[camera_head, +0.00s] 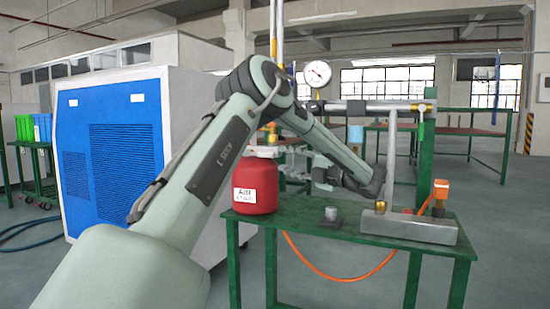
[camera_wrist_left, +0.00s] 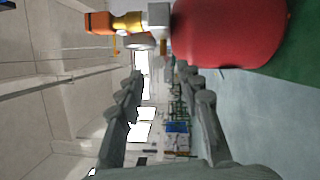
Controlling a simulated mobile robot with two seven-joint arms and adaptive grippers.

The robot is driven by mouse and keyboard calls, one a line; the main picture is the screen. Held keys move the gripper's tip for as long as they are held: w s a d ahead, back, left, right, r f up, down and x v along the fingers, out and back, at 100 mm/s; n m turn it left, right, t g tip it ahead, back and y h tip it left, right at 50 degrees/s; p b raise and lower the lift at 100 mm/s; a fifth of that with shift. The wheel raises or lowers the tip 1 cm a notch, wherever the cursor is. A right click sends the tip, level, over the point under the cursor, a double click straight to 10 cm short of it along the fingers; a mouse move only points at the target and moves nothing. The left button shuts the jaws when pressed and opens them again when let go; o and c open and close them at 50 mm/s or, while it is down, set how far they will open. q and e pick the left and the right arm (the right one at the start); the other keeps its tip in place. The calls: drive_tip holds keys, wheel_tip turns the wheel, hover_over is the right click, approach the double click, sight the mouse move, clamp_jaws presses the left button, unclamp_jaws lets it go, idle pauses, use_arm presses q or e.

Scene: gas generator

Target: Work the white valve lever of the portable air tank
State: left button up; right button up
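The red portable air tank (camera_head: 256,188), with a white label, stands on the left end of the green table. A pale part (camera_head: 262,151) shows at its top; I cannot tell if it is the lever. My left gripper (camera_head: 296,166) is just right of the tank top. In the left wrist view the tank (camera_wrist_left: 230,30) lies sideways at the upper right, with a pale valve block (camera_wrist_left: 159,20), a whitish rounded part (camera_wrist_left: 140,41) and an orange-tipped brass fitting (camera_wrist_left: 100,23). The left gripper's fingers (camera_wrist_left: 163,84) are spread and empty, apart from the valve. My right gripper is out of view.
The green table (camera_head: 300,215) also carries a small grey fitting (camera_head: 331,215) and a metal block (camera_head: 408,226) with an orange-topped valve (camera_head: 440,190). An orange hose (camera_head: 340,278) hangs below. A pressure gauge (camera_head: 317,73) stands behind. A blue-white cabinet (camera_head: 110,140) is at the left.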

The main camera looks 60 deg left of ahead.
use_arm(q)
drive_tip(key=v, duration=0.5)
drive_tip(key=shift+w+d, duration=0.1)
drive_tip(key=shift+d, duration=0.2)
